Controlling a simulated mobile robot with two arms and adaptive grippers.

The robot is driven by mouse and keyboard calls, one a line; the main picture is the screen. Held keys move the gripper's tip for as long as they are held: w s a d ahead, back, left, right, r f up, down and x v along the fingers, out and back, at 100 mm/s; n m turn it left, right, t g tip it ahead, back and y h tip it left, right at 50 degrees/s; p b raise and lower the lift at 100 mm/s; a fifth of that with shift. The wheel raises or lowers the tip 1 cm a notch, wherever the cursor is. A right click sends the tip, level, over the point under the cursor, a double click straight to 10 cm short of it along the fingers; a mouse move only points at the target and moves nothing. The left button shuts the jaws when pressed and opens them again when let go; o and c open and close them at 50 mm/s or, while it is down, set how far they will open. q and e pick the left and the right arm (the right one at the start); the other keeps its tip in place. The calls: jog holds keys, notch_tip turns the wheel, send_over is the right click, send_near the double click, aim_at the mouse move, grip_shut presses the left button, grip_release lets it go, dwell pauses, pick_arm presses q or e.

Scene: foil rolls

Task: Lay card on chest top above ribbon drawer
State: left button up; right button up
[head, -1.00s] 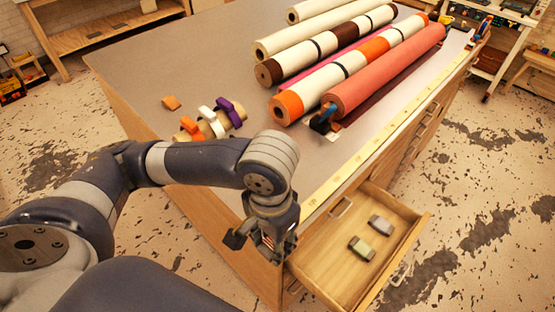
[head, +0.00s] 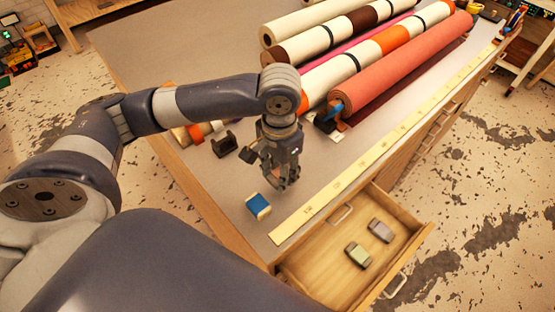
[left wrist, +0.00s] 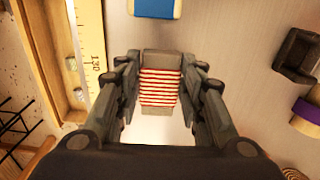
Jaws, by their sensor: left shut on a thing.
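My left gripper (head: 283,184) hangs over the chest top (head: 215,185), close to the yellow measuring strip. It is shut on a card wound with red-and-cream striped ribbon (left wrist: 159,88), which shows between the fingers in the left wrist view; in the head view the card is hard to make out. The open ribbon drawer (head: 312,262) sticks out below the chest's near edge and holds a grey card (head: 381,230) and an olive card (head: 358,255). A blue card (head: 258,206) lies on the chest top beside the strip. My right gripper is not in view.
The measuring strip (head: 375,159) runs along the chest's edge. Large rolls, including a salmon one (head: 400,75), lie behind the gripper. A dark block (head: 224,145) stands left of it. Bare top lies around the blue card.

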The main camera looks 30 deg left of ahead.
pick_arm(q)
jog(key=w, duration=0.1)
jog(key=w+a, duration=0.2)
jog(key=shift+w+f+p, duration=0.15)
jog(key=shift+w+p, duration=0.1)
jog(key=shift+p, duration=0.05)
jog(key=shift+w+a+f, duration=0.15)
jog(key=shift+w+a, duration=0.2)
jog(key=shift+w, duration=0.1)
jog(key=shift+f, duration=0.3)
notch_tip(320, 180, down, 2)
jog(key=shift+f+p, duration=0.15)
jog(key=shift+p, duration=0.45)
jog(key=shift+f, duration=0.4)
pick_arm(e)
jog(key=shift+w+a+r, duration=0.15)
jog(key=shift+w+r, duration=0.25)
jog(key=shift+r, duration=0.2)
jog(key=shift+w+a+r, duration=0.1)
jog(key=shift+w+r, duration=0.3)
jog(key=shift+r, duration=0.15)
pick_arm(q)
jog(key=o, duration=1)
jog(key=shift+c, duration=0.2)
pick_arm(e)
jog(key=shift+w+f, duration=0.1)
